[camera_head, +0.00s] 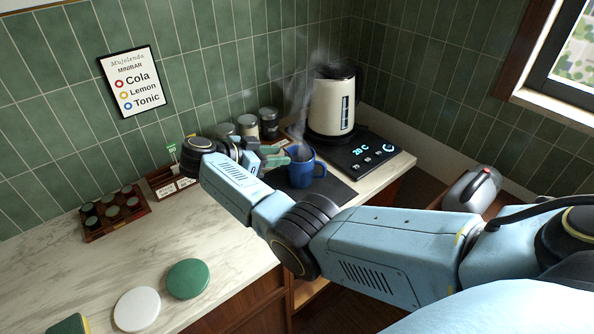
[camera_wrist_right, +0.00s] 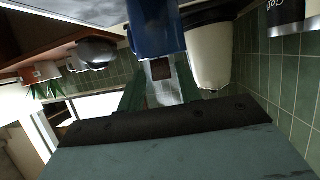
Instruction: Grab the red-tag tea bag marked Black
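My right gripper (camera_head: 272,156) is just left of the blue mug (camera_head: 306,166) in the head view. In the right wrist view a pale tea bag (camera_wrist_right: 168,93) with a dark red square on it fills the space between my green fingers (camera_wrist_right: 160,92). The fingers appear shut on it. Its lettering is too small to read. The blue mug also shows in the wrist view (camera_wrist_right: 155,28), close beyond the bag. The wooden tea holder (camera_head: 172,187) stands left of my gripper, with a green tag (camera_head: 172,148) showing. My wrist partly hides the holder. My left gripper is out of view.
A steaming cream kettle (camera_head: 333,102) stands on a black base (camera_head: 362,153) right of the mug. Several jars (camera_head: 247,126) line the wall. A rack of capsules (camera_head: 112,210) and green (camera_head: 188,278) and white (camera_head: 137,309) discs lie left. The counter between is clear.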

